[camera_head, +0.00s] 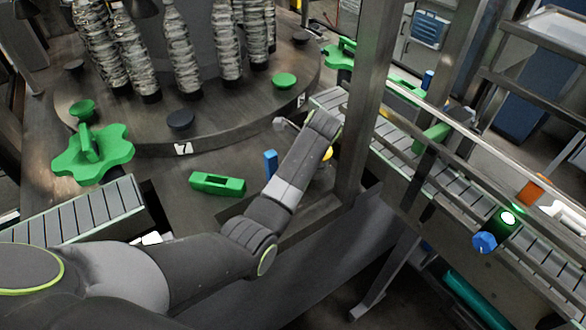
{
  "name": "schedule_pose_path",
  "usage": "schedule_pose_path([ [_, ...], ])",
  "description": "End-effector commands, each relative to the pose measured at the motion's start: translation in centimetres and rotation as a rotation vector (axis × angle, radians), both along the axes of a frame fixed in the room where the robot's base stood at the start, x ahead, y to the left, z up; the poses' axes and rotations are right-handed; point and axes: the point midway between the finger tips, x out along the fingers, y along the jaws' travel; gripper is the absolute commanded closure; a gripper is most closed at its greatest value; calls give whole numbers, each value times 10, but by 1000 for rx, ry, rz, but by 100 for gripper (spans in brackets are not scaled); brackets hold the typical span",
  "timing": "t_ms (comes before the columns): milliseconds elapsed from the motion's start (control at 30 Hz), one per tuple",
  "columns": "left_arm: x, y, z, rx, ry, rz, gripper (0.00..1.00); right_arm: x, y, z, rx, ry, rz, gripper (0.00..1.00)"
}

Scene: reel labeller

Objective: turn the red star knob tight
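I see no red star knob in the head view. My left arm comes in from the lower left and reaches up past the front of the round machine table (240,136). Its gripper lies at the far end of the arm, largely hidden behind the wrist, so its fingers and anything between them cannot be made out. My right gripper is not in view.
Springy dark columns (181,55) stand on the round table. A green star wheel (115,155) is at left, above a slatted conveyor (75,218). A steel post (369,90) stands right of my wrist.

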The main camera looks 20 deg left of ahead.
Motion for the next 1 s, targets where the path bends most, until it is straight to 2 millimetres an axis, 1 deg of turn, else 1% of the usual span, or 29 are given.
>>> schedule_pose_path([
  [533, 2, 0, 2, 2, -7, -24, 93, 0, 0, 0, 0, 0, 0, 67],
  [567, 2, 1, 2, 2, -7, -24, 66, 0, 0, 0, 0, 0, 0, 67],
  [700, 1, 0, 2, 1, -5, -23, 48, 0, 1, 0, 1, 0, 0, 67],
  [1000, 1, 0, 1, 0, -2, -19, 48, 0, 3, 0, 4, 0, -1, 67],
])
